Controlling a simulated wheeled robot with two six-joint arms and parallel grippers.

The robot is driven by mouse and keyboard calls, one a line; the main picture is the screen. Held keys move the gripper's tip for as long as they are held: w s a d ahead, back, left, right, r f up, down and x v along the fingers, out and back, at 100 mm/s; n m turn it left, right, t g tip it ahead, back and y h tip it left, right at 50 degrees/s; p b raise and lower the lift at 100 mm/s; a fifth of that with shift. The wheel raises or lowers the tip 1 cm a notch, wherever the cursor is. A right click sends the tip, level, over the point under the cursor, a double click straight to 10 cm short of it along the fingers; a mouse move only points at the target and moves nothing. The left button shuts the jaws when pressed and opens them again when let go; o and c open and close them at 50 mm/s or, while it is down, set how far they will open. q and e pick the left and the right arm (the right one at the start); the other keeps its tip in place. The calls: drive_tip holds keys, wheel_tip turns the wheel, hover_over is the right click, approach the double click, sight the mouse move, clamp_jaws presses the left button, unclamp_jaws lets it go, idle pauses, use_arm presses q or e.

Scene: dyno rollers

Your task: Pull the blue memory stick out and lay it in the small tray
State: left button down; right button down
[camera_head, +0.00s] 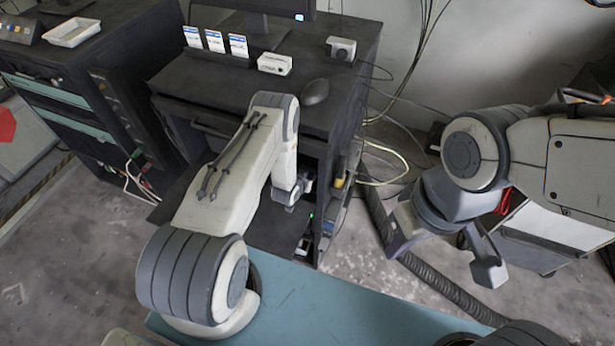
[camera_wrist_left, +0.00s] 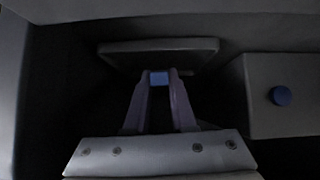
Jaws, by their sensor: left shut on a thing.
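My left gripper (camera_wrist_left: 160,82) is shut on the blue memory stick (camera_wrist_left: 160,77), which shows as a small blue block between the fingertips in the left wrist view. A dark panel stands right behind it; I cannot tell whether the stick is still plugged in. In the head view my left arm reaches down into the open cabinet under the desk, and the fingertips and stick are hidden there. The small white tray (camera_head: 71,32) sits on the dark cabinet at the upper left. My right gripper (camera_head: 445,256) is open and empty, above the floor at the right.
A box with a round blue knob (camera_wrist_left: 281,96) is right of the fingers. The desk top holds cards, a white box (camera_head: 274,64), a mouse (camera_head: 316,91) and a monitor stand. Cables (camera_head: 395,160) hang at the desk's right side.

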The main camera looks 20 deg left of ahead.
use_arm(q)
drive_tip(key=c, duration=0.7)
unclamp_jaws()
drive_tip(key=shift+s, duration=0.1)
drive_tip(key=b+v, duration=0.2)
drive_tip(key=v, duration=0.8)
drive_tip(key=shift+s+r, duration=0.1)
drive_tip(key=shift+r, duration=0.1)
